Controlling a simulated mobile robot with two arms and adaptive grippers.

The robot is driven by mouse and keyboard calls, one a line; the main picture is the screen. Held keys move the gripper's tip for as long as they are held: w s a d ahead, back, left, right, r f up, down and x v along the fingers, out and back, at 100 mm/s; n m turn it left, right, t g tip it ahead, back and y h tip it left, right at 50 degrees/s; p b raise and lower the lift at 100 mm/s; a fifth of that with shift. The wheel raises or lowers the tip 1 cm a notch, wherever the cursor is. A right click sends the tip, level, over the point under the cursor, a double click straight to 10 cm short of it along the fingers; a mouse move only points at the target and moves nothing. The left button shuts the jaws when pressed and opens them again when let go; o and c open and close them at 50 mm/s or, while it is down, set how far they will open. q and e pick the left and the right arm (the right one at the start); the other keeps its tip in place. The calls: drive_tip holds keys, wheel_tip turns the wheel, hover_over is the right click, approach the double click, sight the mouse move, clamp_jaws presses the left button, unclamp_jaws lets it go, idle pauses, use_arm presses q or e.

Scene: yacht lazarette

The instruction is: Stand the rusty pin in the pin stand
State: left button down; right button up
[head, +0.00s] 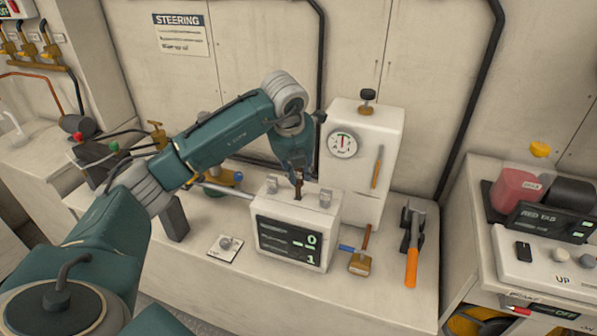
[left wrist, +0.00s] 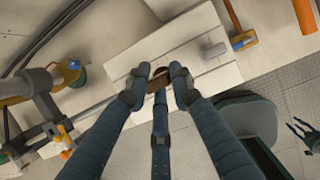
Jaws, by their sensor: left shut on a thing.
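My left gripper (head: 298,176) points down over the white box with a dark display (head: 290,243). It is shut on the rusty pin (head: 298,191), a short brown piece below the fingertips at the box's top. In the left wrist view the pin (left wrist: 158,82) shows between the fingers of the gripper (left wrist: 160,78). I cannot tell whether its lower end is inside the box's top or just above it. Two grey knobs stand on that top, either side of the pin. No stand is labelled; this box may be the pin stand. My right gripper is not in view.
A tall white cabinet with a gauge (head: 343,144) stands close behind the box. A small plate with a grey knob (head: 224,246) lies left of it. A wooden-handled brush (head: 360,263) and an orange-handled tool (head: 412,265) are at right.

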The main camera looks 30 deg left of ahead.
sight(298, 184)
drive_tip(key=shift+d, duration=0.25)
use_arm(q)
drive_tip(key=shift+f, duration=0.15)
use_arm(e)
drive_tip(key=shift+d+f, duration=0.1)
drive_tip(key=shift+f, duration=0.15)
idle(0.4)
use_arm(q)
drive_tip(key=shift+f+b, duration=0.9)
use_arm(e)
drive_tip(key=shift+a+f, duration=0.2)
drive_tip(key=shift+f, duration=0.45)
use_arm(q)
drive_tip(key=shift+f+b, duration=1)
drive_tip(key=shift+f, duration=0.3)
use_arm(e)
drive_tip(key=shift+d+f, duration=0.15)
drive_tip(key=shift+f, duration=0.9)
use_arm(q)
drive_tip(key=c, duration=1.5)
unclamp_jaws()
drive_tip(key=shift+s, duration=0.1)
drive_tip(key=shift+o, duration=0.2)
drive_tip(key=shift+r, duration=0.1)
drive_tip(key=v, duration=1.2)
